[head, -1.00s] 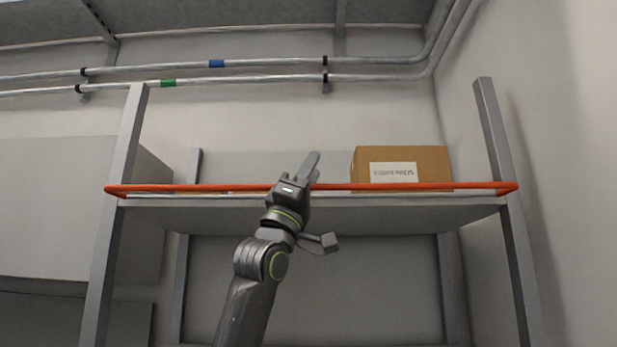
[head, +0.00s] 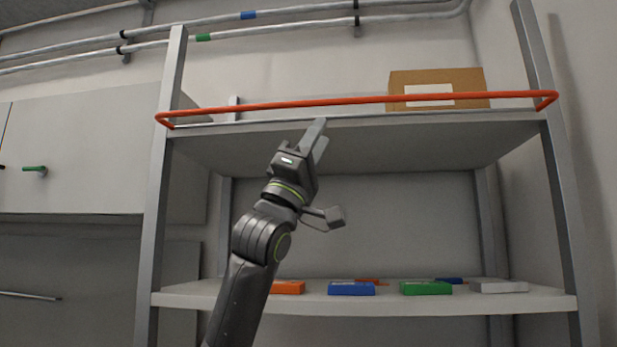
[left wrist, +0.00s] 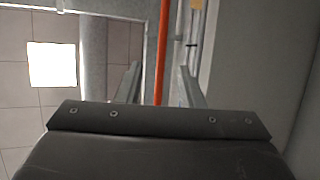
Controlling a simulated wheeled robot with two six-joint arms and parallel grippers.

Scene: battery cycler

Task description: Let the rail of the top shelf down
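The orange rail (head: 340,101) runs across the front of the top shelf (head: 350,124), raised just above its front edge. Its ends bend back to the two front posts. My left gripper (head: 319,138) points up just below the rail's middle in the head view, with its fingertips a little under the rail in the picture. In the left wrist view, the fingers (left wrist: 161,87) stand apart with nothing held. The rail (left wrist: 163,50) shows as an upright orange line between them; I cannot tell its depth. My right gripper is not in view.
A cardboard box (head: 437,86) with a white label stands on the top shelf at the right. A lower shelf (head: 400,304) carries several small coloured boxes. A wall cabinet (head: 80,160) is at the left. The space between the shelves looks clear.

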